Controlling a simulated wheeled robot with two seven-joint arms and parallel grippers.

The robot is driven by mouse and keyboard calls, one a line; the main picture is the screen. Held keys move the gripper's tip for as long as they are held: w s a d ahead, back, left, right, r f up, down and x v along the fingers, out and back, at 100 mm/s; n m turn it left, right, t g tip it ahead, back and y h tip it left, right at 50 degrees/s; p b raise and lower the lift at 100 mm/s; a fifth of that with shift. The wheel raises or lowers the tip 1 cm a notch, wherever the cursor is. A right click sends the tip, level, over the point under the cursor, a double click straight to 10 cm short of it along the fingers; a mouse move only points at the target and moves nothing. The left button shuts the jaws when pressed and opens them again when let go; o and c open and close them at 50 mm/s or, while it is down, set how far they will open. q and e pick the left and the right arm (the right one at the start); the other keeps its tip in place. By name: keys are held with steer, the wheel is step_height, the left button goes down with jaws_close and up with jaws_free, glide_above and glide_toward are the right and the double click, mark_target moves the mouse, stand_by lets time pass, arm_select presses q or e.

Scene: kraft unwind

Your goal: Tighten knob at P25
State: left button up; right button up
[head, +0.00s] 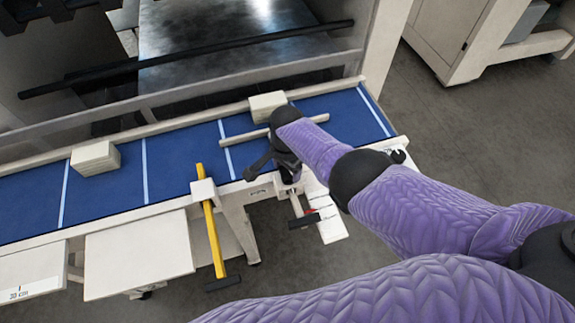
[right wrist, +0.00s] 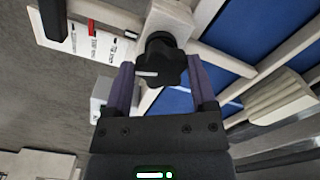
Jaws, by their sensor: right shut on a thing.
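A black lobed knob (right wrist: 160,62) with a white mark sits on a pale block at the blue conveyor's edge. My right gripper (right wrist: 159,78) is shut on it, with one purple finger on each side. In the head view, my right gripper (head: 286,168) is at the conveyor's near edge, and the arm and hand mostly hide the knob. Beside it a white scale plate (head: 328,216) with a red pointer hangs off the edge; it also shows in the right wrist view (right wrist: 88,38). I cannot read a P25 label. My left gripper is out of view.
The blue conveyor (head: 180,165) has white cross lines and pale rails. Pale stacked blocks (head: 95,158) lie on it. A yellow bar (head: 213,238) with a black end sticks out in front, left of my right gripper. Grey floor is open at right.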

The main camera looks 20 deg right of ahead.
mark_target(286, 170)
steer(key=shift+w+a+r+m, duration=0.1)
steer(key=shift+w+m, duration=0.05)
steer(key=shift+m, duration=0.5)
steer(key=shift+w+r+m, duration=0.1)
steer(key=shift+m, duration=0.55)
steer(key=o, duration=1.2)
steer(key=shift+f, duration=0.1)
steer(key=shift+c, duration=0.2)
step_height(286, 170, up, 10)
steer(key=p, duration=0.7)
steer(key=shift+s+f, duration=0.1)
steer(key=shift+s, duration=0.05)
